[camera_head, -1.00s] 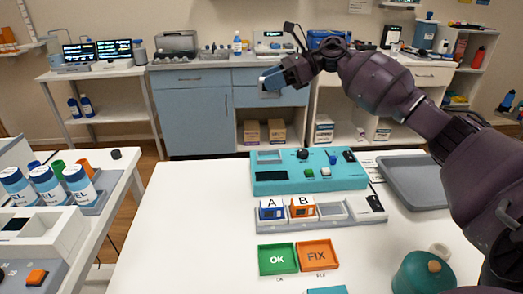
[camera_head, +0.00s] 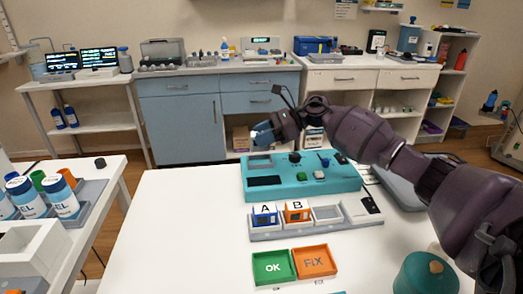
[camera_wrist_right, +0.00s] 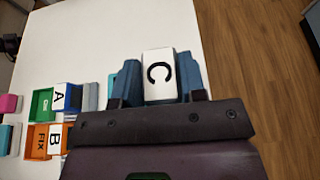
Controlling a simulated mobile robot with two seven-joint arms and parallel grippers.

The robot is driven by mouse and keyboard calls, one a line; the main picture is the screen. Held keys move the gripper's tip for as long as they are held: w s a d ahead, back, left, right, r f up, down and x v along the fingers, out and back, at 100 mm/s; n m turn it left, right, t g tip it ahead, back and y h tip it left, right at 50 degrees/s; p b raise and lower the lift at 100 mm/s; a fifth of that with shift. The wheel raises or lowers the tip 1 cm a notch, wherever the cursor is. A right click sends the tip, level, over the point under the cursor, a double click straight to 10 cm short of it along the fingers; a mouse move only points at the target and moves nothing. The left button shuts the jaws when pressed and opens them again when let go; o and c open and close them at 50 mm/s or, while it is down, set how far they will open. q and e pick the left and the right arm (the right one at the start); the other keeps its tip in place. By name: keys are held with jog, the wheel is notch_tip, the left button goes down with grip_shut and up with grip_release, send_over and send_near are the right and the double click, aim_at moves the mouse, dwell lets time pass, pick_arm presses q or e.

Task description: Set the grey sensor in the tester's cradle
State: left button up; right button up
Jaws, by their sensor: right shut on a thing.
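My right gripper (camera_head: 261,135) is in the air above and beyond the back left of the teal tester (camera_head: 300,190). In the right wrist view its blue fingers are shut on a pale block marked C (camera_wrist_right: 159,76), the grey sensor by its look. In the head view the fingers largely hide the sensor. The tester has a light square recess (camera_head: 260,162) at its back left, likely the cradle; nothing is seen in it. A dark screen, knob and buttons are also on the tester. My left gripper is not in view.
A grey rack (camera_head: 287,233) before the tester holds blue sensor A (camera_head: 265,217) and orange sensor B (camera_head: 297,212); another slot is empty. Green OK (camera_head: 273,267) and orange FIX (camera_head: 314,262) trays lie nearer. A teal jar (camera_head: 425,275) stands front right. The table's left is clear.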

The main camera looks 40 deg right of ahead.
aim_at(263, 148)
jog(key=shift+f+b, duration=0.3)
jog(key=shift+f, duration=2.1)
jog(key=shift+f, duration=0.15)
jog(key=o, duration=1)
jog(key=shift+d+r, duration=0.1)
jog(key=shift+r, duration=0.15)
jog(key=p+v, duration=0.1)
jog(key=v, duration=1)
jog(key=shift+s+d+r, duration=0.1)
jog(key=shift+s+d, duration=0.1)
jog(key=shift+d, duration=0.1)
